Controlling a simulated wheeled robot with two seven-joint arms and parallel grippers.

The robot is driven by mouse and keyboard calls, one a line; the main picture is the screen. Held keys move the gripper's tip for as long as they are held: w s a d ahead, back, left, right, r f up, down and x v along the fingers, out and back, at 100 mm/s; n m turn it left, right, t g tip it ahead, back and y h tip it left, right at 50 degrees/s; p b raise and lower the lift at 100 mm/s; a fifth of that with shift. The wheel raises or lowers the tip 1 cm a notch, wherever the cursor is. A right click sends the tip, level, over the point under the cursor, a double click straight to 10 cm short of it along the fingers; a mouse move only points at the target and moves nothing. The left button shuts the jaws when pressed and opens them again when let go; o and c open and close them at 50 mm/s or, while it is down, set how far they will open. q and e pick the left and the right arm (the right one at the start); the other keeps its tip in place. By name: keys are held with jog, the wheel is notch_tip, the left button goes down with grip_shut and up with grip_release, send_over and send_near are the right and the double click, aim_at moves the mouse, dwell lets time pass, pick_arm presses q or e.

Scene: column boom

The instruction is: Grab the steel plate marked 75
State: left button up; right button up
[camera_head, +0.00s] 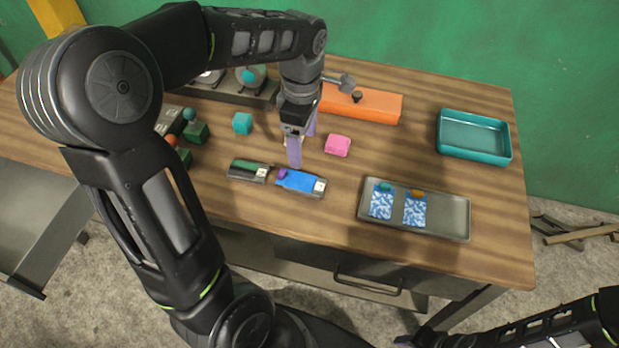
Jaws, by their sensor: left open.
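I cannot read a 75 on anything in the head view. Two small flat plates with pale end labels lie side by side near the table's front: one grey with a green strip (248,170), one mostly blue (304,183) with a purple knob at its left end. Either could be the steel plate; I cannot tell. My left gripper (302,139) points down, open and empty, its purple fingers just behind the blue plate. Its height above the table is unclear. My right gripper (408,340) shows only partly at the bottom edge, away from the table top; its jaw state is unclear.
A grey tray (446,223) with two blue-patterned pieces lies right. A teal bin (474,151) stands behind it. A pink block (338,145), an orange block (375,105) and a teal cube (242,123) surround my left gripper. Dark green blocks (196,132) stand left.

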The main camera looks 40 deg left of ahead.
pick_arm(q)
jog(key=b, duration=0.5)
send_over(305, 182)
notch_tip(305, 182, down, 6)
jog(key=shift+s, duration=0.1)
jog(key=shift+r, duration=0.1)
jog(key=shift+f, duration=1.35)
notch_tip(305, 182, down, 5)
jog(key=shift+f+p, duration=0.1)
jog(key=shift+p, duration=0.55)
